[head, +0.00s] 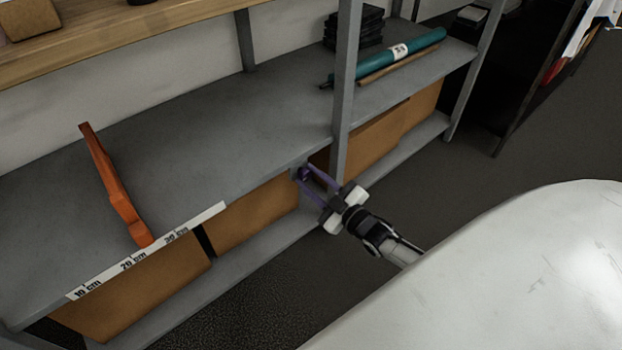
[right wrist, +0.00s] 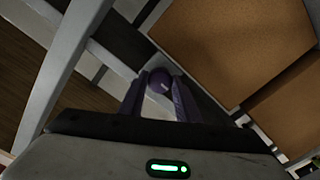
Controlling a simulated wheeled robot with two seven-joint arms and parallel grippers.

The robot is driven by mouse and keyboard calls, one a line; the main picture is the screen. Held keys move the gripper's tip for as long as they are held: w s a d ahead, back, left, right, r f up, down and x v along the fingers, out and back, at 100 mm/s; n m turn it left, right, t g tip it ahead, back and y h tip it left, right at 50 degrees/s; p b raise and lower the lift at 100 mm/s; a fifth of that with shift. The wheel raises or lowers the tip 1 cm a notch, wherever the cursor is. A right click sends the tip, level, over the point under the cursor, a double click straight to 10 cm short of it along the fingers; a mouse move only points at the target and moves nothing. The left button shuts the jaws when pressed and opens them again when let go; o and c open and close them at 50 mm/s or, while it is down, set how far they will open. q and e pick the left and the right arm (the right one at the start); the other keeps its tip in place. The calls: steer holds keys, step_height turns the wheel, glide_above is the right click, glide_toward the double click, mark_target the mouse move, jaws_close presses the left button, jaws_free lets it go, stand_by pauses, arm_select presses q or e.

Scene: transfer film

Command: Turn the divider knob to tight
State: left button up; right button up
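A round purple knob (right wrist: 160,82) with a pale mark on its face sits at the front of the grey shelf, beside an upright post. In the head view the knob (head: 304,173) is small and partly covered by my right gripper (head: 311,180). The right gripper's two purple fingers also show in the right wrist view (right wrist: 159,95), one on each side of the knob, seemingly touching it. An orange divider (head: 115,190) stands on the shelf at the left, apart from the gripper. No tight or loose label is readable. My left gripper is not in view.
A white scale strip (head: 146,250) marked in centimetres runs along the shelf's front edge. Brown cardboard boxes (head: 255,212) fill the lower level. A grey post (head: 345,80) rises close to the right gripper. A teal roll (head: 400,55) lies on the shelf's right part.

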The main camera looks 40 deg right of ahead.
steer(key=o, duration=0.3)
steer(key=shift+o, duration=0.2)
steer(key=shift+s, duration=0.15)
arm_select(q)
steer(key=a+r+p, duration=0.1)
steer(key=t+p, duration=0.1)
steer(key=p, duration=0.1)
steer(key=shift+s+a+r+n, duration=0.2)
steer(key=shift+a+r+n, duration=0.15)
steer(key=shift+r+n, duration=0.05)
arm_select(e)
steer(key=s, duration=1)
steer(key=shift+d, duration=0.4)
steer(key=shift+a, duration=0.1)
